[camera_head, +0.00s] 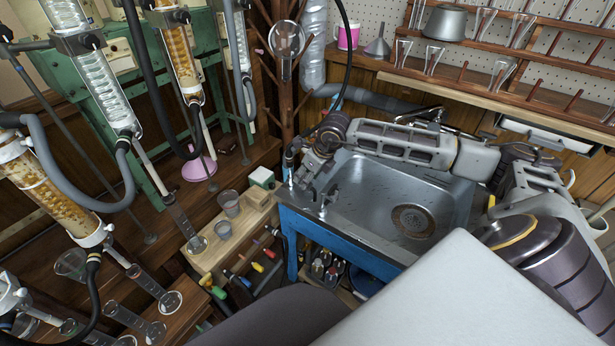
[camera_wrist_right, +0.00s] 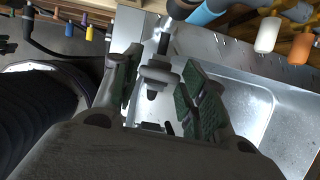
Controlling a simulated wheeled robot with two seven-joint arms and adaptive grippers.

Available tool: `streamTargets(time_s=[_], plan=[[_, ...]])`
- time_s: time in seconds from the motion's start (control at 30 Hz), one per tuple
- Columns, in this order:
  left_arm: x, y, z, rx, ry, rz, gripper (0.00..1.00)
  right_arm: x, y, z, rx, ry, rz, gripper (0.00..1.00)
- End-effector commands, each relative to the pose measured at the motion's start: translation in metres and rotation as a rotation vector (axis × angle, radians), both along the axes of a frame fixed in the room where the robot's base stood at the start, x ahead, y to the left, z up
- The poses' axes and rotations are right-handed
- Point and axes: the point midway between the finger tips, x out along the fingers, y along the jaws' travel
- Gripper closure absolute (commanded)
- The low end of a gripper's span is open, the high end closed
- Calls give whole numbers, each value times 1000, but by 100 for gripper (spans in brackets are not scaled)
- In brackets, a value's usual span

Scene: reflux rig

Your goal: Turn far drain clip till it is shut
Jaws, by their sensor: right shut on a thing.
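A grey metal drain clip (camera_wrist_right: 158,72) sits between the two green-padded fingers of my right gripper (camera_wrist_right: 162,92) in the right wrist view. The gripper is shut on it. In the head view my right arm reaches across the sink from the right, and my right gripper (camera_head: 308,180) is at the sink's left rim. There the gripper hides most of the clip, so how far it is turned cannot be told. A second metal fitting (camera_head: 322,205) stands on the rim nearer the camera. My left gripper is not in view.
The steel sink (camera_head: 455,215) with a round drain lies under my right arm. Glass condensers (camera_head: 105,85) with hoses hang at the left. A low wooden rack (camera_head: 215,250) with beakers stands left of the sink. A glassware shelf (camera_head: 480,85) runs along the back.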

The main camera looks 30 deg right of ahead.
Motion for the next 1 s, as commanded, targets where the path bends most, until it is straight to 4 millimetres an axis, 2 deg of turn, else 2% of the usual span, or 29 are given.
streamTargets(time_s=[0.47,0.5,0.57,1.0], plan=[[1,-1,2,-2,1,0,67,1,0,1,0,-2,-16,81],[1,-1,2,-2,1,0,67,1,0,1,0,-2,-16,55],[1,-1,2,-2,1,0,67,1,0,1,0,-2,-16,48],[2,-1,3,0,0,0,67,-1,-1,3,-1,0,-13,48]])
